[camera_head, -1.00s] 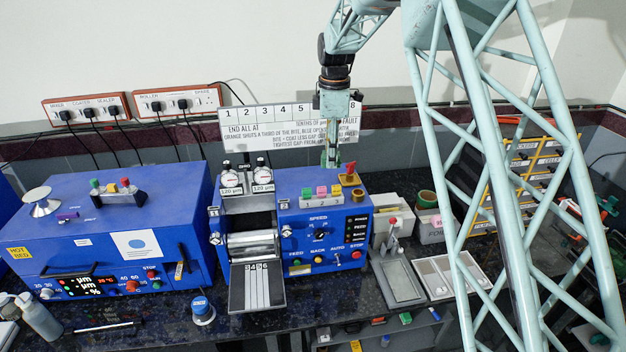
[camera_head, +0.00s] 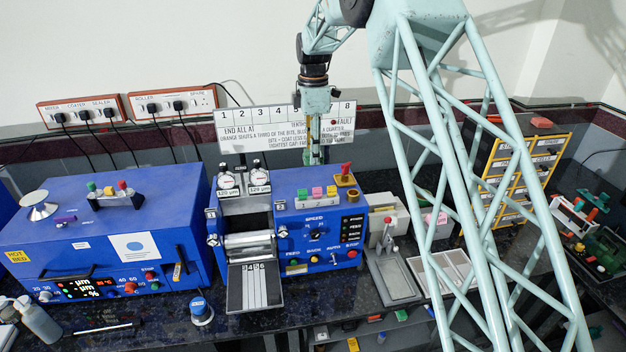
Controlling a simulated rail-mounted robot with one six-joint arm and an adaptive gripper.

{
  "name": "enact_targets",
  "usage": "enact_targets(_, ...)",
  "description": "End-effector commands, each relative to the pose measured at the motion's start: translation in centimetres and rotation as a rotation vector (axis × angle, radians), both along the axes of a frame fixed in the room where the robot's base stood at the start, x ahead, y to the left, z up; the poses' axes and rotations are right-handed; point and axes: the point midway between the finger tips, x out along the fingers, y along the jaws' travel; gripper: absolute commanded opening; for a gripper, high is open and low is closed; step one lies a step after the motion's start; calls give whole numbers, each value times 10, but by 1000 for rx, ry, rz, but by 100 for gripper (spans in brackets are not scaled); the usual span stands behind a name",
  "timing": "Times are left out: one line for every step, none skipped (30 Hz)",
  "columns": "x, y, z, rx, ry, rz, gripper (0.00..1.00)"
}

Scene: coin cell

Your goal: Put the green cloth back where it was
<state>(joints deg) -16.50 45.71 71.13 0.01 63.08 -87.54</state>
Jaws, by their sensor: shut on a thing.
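My gripper (camera_head: 314,152) points down behind the roller machine's top, in front of the white sign on the wall. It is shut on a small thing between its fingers. The thing is too small and too close in colour to the pale green fingers for me to tell whether it is the green cloth. A small green item (camera_head: 402,315) lies on the shelf below the bench front. I cannot tell whether that is cloth.
The blue roller machine (camera_head: 318,252) stands below my gripper, with gauges and coloured blocks on top. A blue coater (camera_head: 140,245) is at left. A grey tray (camera_head: 395,277) and white tray (camera_head: 431,270) lie right. A yellow drawer rack (camera_head: 515,180) stands behind my lattice arm.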

Motion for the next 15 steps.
enact_targets(0,0,-6,0,2,0,22)
enact_targets(-1,0,-9,0,2,0,22)
enact_targets(-1,0,-14,-1,3,0,22)
enact_targets(-1,0,-17,-1,3,0,22)
enact_targets(-1,0,-21,-1,3,0,22)
enact_targets(0,0,-27,0,2,0,22)
enact_targets(-1,0,-31,-1,3,0,22)
enact_targets(-1,0,-35,-1,3,0,22)
enact_targets(-1,0,-39,-1,3,0,22)
enact_targets(-1,0,-42,0,2,0,22)
enact_targets(0,0,-45,0,1,0,22)
enact_targets(0,0,-48,0,1,0,22)
enact_targets(0,0,-50,0,1,0,22)
enact_targets(0,0,-52,0,1,0,22)
enact_targets(0,0,-54,0,1,0,22)
